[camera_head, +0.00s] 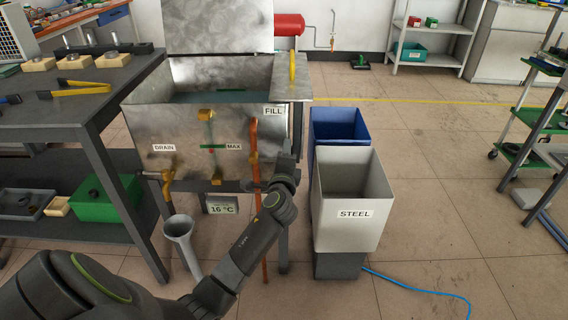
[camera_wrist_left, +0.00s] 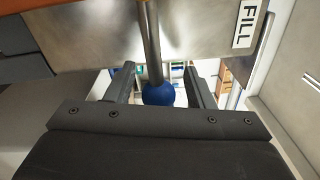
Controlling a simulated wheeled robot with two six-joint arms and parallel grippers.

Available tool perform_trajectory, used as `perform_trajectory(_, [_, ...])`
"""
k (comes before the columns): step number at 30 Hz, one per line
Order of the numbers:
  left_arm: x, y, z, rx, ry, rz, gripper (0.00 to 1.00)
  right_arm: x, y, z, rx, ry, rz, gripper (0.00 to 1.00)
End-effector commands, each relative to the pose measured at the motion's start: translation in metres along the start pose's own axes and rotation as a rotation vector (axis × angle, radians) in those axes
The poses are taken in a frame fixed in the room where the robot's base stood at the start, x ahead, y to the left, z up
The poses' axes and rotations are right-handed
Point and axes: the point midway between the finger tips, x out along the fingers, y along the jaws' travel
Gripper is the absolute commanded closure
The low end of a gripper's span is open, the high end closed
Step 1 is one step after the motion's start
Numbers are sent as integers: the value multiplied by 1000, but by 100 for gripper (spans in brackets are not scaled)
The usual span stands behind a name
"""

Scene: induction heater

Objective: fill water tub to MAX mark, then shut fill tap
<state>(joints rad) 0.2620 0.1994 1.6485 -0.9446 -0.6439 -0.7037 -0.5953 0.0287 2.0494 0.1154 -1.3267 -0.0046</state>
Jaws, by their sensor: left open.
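The metal water tub (camera_head: 150,120) stands open, with a grey-blue water surface (camera_head: 225,97) inside. On its front, a sight tube (camera_head: 211,165) runs between brass fittings past a green bar beside the MAX label (camera_head: 234,147); its water level is too small to read. The copper fill pipe (camera_head: 253,138) runs down the front below the FILL label (camera_head: 273,111). My left gripper (camera_head: 288,152) is by the tub's front right corner. In the left wrist view, its open fingers (camera_wrist_left: 160,76) stand either side of a metal rod with a blue ball knob (camera_wrist_left: 158,94). Contact cannot be told.
The drain tap (camera_head: 167,182) sits at the tub's lower left above a grey funnel (camera_head: 178,226). A temperature display (camera_head: 222,205) reads 16 °C. A blue bin (camera_head: 338,124) and a STEEL bin (camera_head: 347,190) stand right of the tub. A blue hose (camera_head: 420,289) lies on open floor.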

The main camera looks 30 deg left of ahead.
Motion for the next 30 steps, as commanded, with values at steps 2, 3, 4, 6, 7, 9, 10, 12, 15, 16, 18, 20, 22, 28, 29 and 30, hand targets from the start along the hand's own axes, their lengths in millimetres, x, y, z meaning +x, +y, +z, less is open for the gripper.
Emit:
perform_trajectory(2, [-6, 0, 0, -2, 1, 1, 52, -1, -1, 0, 1, 0, -1, 100])
perform_trajectory(3, [-11, 1, 0, -2, 1, 3, 52, -1, -1, 0, 2, -2, 0, 100])
perform_trajectory(4, [-15, 1, 0, -3, 1, 3, 52, -2, -1, 0, 2, -3, 1, 100])
perform_trajectory(6, [-27, 0, 0, -2, 1, 4, 52, -1, -1, 2, 3, -10, 4, 100])
perform_trajectory(7, [-34, 0, 0, -3, 0, 4, 52, -1, 0, 2, 3, -13, 6, 100])
perform_trajectory(9, [-51, 1, 0, -5, 1, 5, 52, 1, 0, 4, 3, -22, 10, 100])
perform_trajectory(10, [-59, 0, 0, -5, 0, 6, 52, 2, 0, 5, 3, -28, 13, 100])
perform_trajectory(12, [-76, 1, 0, -5, 0, 6, 52, 5, 1, 7, 4, -39, 16, 100])
perform_trajectory(15, [-100, 1, 0, -6, -1, 6, 52, 8, 2, 9, 4, -50, 19, 100])
perform_trajectory(16, [-108, 1, 0, -5, -1, 7, 52, 8, 2, 10, 4, -52, 20, 100])
perform_trajectory(18, [-123, 1, 0, -6, -2, 6, 52, 9, 2, 10, 4, -55, 22, 100])
perform_trajectory(20, [-135, 1, 0, -6, 0, 5, 52, 10, 2, 10, 3, -55, 23, 100])
perform_trajectory(22, [-146, 1, 0, -4, -2, 5, 52, 10, 2, 10, 3, -56, 24, 100])
perform_trajectory(28, [-167, 1, 0, -1, -1, 3, 52, 11, 3, 10, 2, -59, 25, 100])
perform_trajectory(29, [-169, 1, 0, -1, 0, 2, 52, 12, 3, 10, 1, -60, 25, 100])
perform_trajectory(30, [-171, 0, 0, -1, 0, 2, 52, 12, 3, 9, 1, -60, 25, 100])
